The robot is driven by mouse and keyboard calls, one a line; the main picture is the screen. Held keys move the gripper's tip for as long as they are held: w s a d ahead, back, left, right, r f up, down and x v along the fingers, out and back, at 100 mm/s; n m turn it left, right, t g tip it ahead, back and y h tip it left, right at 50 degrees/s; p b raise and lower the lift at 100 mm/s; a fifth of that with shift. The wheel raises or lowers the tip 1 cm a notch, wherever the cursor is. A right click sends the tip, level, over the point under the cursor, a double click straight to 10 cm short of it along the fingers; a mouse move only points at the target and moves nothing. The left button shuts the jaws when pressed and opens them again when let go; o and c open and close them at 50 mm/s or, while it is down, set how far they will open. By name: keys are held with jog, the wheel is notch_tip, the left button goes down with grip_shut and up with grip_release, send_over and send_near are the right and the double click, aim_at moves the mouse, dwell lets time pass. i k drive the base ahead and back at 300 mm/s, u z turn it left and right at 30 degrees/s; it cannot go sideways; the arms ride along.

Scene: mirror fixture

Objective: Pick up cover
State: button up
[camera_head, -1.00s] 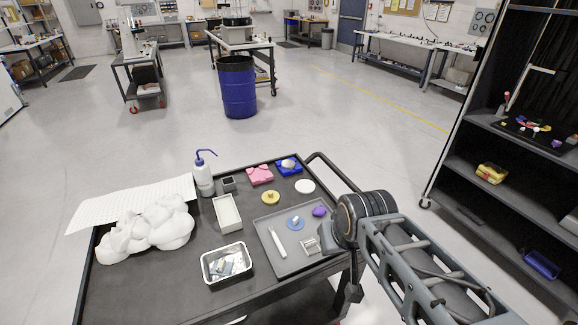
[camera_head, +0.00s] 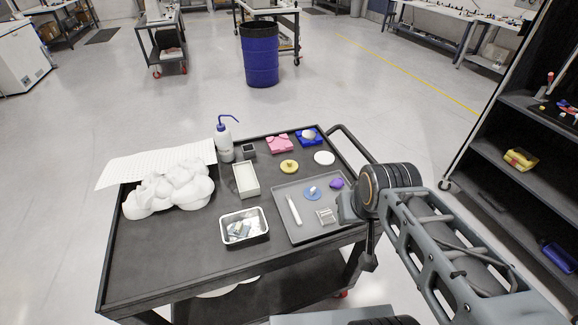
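No single object is plainly marked as the cover. On the dark cart top (camera_head: 180,260), a yellow disc with a raised knob (camera_head: 289,166) lies left of a flat white disc (camera_head: 324,157). A blue disc with a small pale knob (camera_head: 312,193) lies in the shallow grey tray (camera_head: 287,205), beside a purple lump (camera_head: 336,183). My arm comes in from the lower right, and its wrist is at the tray's right edge. My gripper (camera_head: 350,207) is partly hidden there; its fingers cannot be made out, nor can anything held be seen.
The tray also holds a white stick (camera_head: 294,210) and a small metal piece (camera_head: 326,216). Around it are a metal pan (camera_head: 244,227), a pale box (camera_head: 245,180), pink (camera_head: 279,144) and blue (camera_head: 308,138) blocks, a wash bottle (camera_head: 224,143) and a white lumpy bundle (camera_head: 168,190).

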aim_at(288, 166)
jog(key=z, duration=2.15)
jog(key=i, duration=2.95)
jog(key=u, duration=3.2)
jog(key=i, duration=2)
jog(key=u, duration=0.05)
